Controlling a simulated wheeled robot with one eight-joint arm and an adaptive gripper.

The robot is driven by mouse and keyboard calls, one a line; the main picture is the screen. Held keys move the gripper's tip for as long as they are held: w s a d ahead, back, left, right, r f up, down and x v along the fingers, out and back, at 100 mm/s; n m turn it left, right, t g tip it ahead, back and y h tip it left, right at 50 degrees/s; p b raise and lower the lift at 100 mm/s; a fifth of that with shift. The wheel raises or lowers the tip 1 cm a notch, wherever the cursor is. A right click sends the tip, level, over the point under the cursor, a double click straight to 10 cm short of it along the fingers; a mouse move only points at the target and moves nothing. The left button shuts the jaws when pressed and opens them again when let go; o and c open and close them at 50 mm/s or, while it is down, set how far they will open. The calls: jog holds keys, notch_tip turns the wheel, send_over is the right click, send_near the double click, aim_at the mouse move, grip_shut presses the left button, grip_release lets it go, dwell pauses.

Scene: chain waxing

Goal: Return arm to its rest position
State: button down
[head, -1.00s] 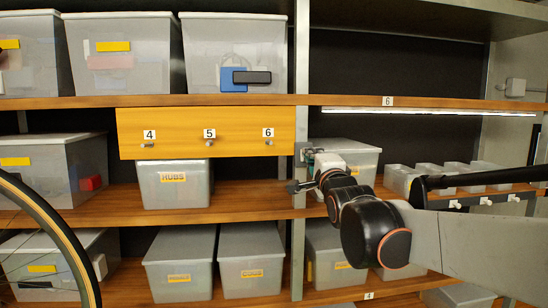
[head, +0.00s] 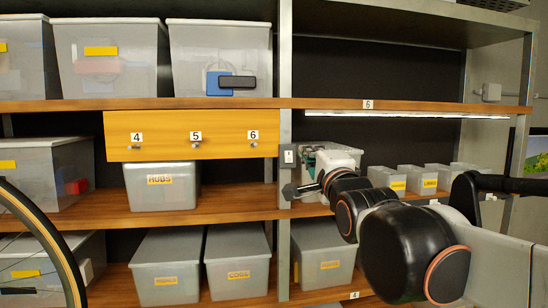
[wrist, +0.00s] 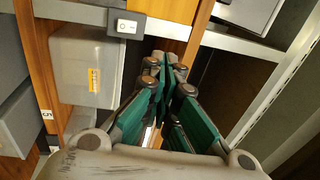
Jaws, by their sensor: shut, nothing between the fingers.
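My black and grey arm reaches in from the right in the head view and hides part of the lower shelves. I cannot tell how far the fingertips are from the upright.
A wooden drawer front (head: 190,135) numbered 4, 5 and 6 is left of the upright. A HUBS bin (head: 160,190) sits below it. More bins (head: 237,262) fill the bottom shelf. Small labelled bins (head: 387,180) stand behind my arm. A wheel (head: 45,240) is at left.

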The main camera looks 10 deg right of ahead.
jog(key=s+f+n+g+b, duration=0.4)
jog(key=f+b, duration=0.7)
jog(key=f, duration=1.2)
jog(key=s+f+n+g+b, duration=0.4)
jog(key=s+f+n+b, duration=0.4)
jog(key=f, duration=1.5)
jog(key=s+f+n+g+b, duration=0.5)
jog(key=s+f+b, duration=0.7)
jog(key=f, duration=1.2)
jog(key=n+b, duration=0.1)
jog(key=b, duration=0.2)
jog(key=shift+s+a, duration=0.15)
jog(key=shift+s, duration=0.2)
